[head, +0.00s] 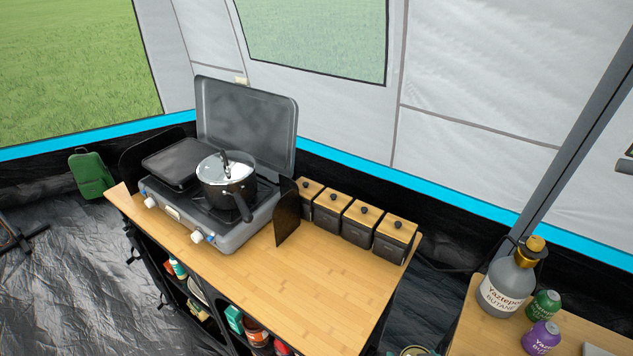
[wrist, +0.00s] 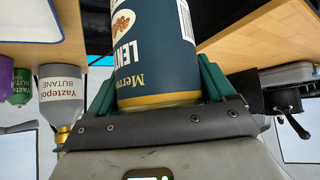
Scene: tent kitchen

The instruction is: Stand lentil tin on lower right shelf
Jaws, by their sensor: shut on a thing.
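The lentil tin (wrist: 158,55) is dark teal with a gold band and white lettering. It fills the middle of the wrist view, which appears upside down, and its far end runs out of the frame. My gripper (wrist: 160,88) is shut on it, with a green finger on each side. In the head view my gripper is not clearly seen; a round rim (head: 415,351) shows at the bottom edge, too cut off to name. The shelf unit (head: 335,300) has open shelves under its wooden top. Jars and packets show in its upper part; the lower right shelf is hidden.
A stove (head: 205,215) with a pot (head: 228,180) and several lidded canisters (head: 360,222) stand on the unit's top. A butane bottle (head: 508,285), a green can (head: 543,305) and a purple can (head: 541,338) stand on another table at right. The unit's front top is clear.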

